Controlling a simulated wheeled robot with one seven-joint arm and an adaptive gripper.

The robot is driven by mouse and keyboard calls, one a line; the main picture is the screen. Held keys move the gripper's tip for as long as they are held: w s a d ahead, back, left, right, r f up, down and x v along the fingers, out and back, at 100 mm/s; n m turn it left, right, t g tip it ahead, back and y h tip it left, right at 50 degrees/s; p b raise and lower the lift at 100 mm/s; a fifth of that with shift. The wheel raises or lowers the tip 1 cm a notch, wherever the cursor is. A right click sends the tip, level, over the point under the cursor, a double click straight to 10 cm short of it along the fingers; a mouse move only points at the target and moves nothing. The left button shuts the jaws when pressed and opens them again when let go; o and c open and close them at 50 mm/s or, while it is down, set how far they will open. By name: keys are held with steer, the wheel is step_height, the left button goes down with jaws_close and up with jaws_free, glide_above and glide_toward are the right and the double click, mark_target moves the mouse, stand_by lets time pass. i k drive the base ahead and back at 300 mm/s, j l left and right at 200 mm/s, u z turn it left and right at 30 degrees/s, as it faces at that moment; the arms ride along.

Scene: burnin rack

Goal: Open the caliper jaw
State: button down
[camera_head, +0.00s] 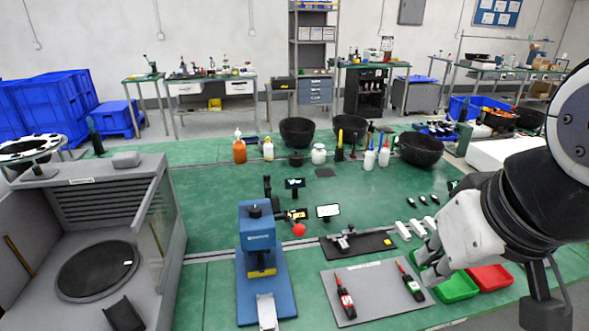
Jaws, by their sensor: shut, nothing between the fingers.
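A small silver metal tool (343,241) that looks like the caliper lies on a black mat (376,245) in the middle right of the head view. It is too small to tell how its jaw stands. My gripper (425,263) is at the right, to the right of the black mat and a little lower in the picture. It looks shut and empty, with pale fingers pointing left and down. It is apart from the silver tool. My arm covers the bench behind it at the right.
Green (458,288) and red (490,277) trays sit below my gripper. A blue press (258,228) stands left, beside a grey cabinet (95,200). Several white blocks lie right of the mat.

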mark_target(351, 231)
steer(key=i+l+u, duration=0.2)
steer(key=i+l, duration=0.55)
steer(key=i, duration=0.05)
